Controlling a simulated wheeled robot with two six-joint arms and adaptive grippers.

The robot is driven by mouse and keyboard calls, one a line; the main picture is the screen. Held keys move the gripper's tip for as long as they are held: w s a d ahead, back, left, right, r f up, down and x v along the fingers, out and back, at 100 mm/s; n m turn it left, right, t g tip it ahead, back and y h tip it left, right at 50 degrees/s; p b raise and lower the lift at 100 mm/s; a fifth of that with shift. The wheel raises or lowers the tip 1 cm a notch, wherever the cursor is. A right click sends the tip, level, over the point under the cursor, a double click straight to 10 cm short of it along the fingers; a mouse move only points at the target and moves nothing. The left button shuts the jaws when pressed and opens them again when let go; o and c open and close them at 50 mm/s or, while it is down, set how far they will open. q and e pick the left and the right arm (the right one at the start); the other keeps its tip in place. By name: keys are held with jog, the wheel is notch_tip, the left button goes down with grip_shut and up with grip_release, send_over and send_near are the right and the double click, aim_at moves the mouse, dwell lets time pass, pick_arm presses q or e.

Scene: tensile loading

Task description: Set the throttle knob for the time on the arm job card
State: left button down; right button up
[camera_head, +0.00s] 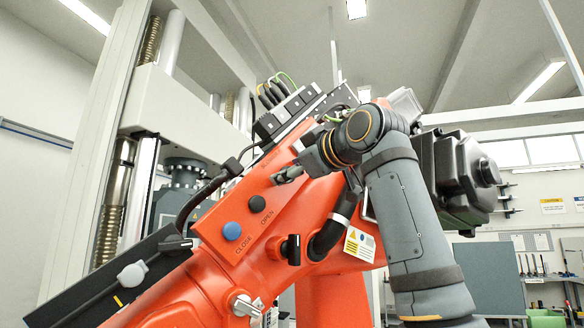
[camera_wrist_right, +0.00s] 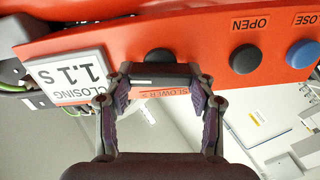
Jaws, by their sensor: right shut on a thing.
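A large orange machine arm (camera_head: 215,255) carries a side panel with a blue CLOSE button (camera_head: 232,231) and a black OPEN button (camera_head: 258,204). My right gripper (camera_head: 278,178) is at this panel, up and right of OPEN. In the right wrist view, my right gripper (camera_wrist_right: 160,88) is shut on the black throttle knob (camera_wrist_right: 160,75), with a finger at each end. A SLOWER label (camera_wrist_right: 168,93) shows beside the knob. A white display (camera_wrist_right: 75,78) reads CLOSING 1.1 s. A white card with a yellow triangle (camera_head: 360,244) is on the orange arm; its text is too small to read. My left gripper is out of view.
In the head view, a black cable (camera_head: 205,190) runs left of the buttons. A black toggle (camera_head: 292,249) and a metal fitting (camera_head: 246,306) stick out below. A tall press frame (camera_head: 120,110) stands behind at left. Cabling (camera_head: 275,95) lies above the panel.

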jog(key=shift+n, duration=0.9)
jog(key=o, duration=1.2)
jog(key=shift+a, duration=0.1)
jog(key=shift+s, duration=0.1)
jog(key=v, duration=1.1)
jog(key=shift+s+d+f, duration=0.1)
jog(key=shift+s+d, duration=0.15)
jog(key=shift+s, duration=0.05)
